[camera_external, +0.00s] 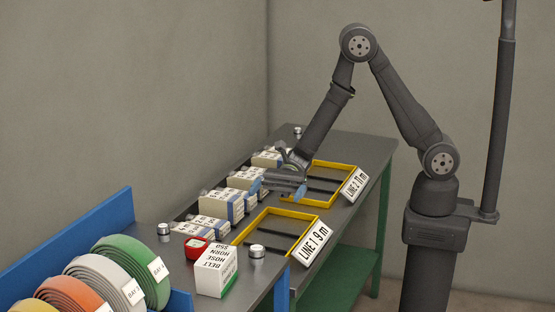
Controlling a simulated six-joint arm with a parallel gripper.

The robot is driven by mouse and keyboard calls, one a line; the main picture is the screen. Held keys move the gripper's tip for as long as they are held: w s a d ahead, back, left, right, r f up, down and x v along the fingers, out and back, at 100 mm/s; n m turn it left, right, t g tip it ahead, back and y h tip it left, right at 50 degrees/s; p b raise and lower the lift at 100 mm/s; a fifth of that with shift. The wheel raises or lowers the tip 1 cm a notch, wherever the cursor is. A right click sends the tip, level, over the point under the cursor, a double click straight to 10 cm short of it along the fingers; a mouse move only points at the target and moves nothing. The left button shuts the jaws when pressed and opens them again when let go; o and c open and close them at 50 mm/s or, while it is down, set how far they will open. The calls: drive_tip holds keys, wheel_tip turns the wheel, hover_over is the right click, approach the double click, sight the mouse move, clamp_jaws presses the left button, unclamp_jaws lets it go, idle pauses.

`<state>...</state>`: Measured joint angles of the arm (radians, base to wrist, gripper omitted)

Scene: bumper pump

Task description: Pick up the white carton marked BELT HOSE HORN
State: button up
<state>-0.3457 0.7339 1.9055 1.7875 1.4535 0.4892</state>
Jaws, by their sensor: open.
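The white carton (214,275) marked BELT HOSE HORN stands upright on the near part of the grey table. It has a green patch on its right side. My gripper (283,184) is open above the far part of the table, near the row of smaller cartons and between the two yellow frames. It is well behind the white carton and to its right, apart from it. My jaws are seen from the side and small, so I cannot tell whether anything lies between them.
Several small cartons (215,230) line the table's left edge. Yellow frames carry signs LINE 1 (309,242) and LINE 2 (354,184).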

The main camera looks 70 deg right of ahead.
idle(0.4)
drive_tip(key=c, duration=0.5)
drive_tip(key=shift+a, duration=0.1)
